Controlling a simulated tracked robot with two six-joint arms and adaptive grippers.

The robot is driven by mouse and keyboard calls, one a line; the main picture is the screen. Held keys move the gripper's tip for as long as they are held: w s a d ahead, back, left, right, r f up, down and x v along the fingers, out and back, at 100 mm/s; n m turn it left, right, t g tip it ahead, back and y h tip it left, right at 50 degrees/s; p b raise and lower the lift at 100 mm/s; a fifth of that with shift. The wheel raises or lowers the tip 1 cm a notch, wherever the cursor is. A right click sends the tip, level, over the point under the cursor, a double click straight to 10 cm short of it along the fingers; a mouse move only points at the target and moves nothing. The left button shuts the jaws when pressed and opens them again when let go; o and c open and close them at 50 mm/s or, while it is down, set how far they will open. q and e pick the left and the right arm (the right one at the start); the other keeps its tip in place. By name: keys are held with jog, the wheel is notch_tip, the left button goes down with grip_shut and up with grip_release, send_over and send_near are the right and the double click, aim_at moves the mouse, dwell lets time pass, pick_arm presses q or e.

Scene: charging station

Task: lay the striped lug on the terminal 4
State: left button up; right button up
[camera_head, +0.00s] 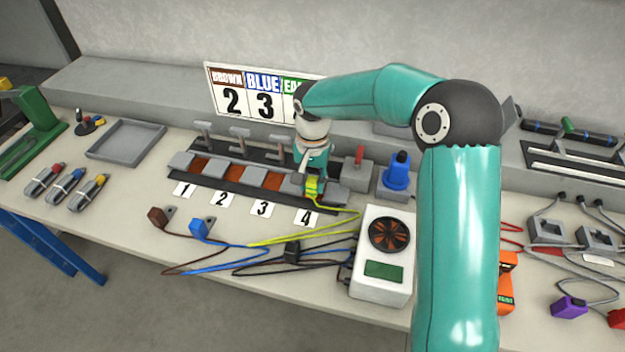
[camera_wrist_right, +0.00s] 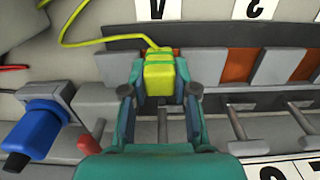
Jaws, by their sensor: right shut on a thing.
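The striped yellow-green lug (camera_head: 312,188) is on the end of a yellow-green cable and is held between the fingers of my right gripper (camera_head: 313,172). In the right wrist view the lug (camera_wrist_right: 158,76) sits between the two fingertips (camera_wrist_right: 160,68). It is over the terminal 4 place on the terminal rail (camera_head: 330,208), in line with the number card 4 (camera_head: 306,217). My left gripper is not in view.
Brown (camera_head: 157,217) and blue (camera_head: 199,228) lugs lie in front of the rail. A blue-topped device (camera_head: 397,175) and a red lever (camera_head: 359,154) stand right of it. A white fan box (camera_head: 384,262) stands in front. Clamp levers (camera_head: 240,138) line the rail's back.

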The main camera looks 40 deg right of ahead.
aim_at(312, 179)
jog(key=shift+f+b, duration=0.65)
jog(key=shift+f, duration=0.25)
jog(key=o, duration=1.1)
jog(key=shift+c, duration=0.2)
jog(key=shift+r, duration=0.1)
notch_tip(312, 179, up, 12)
jog(key=shift+f, duration=0.15)
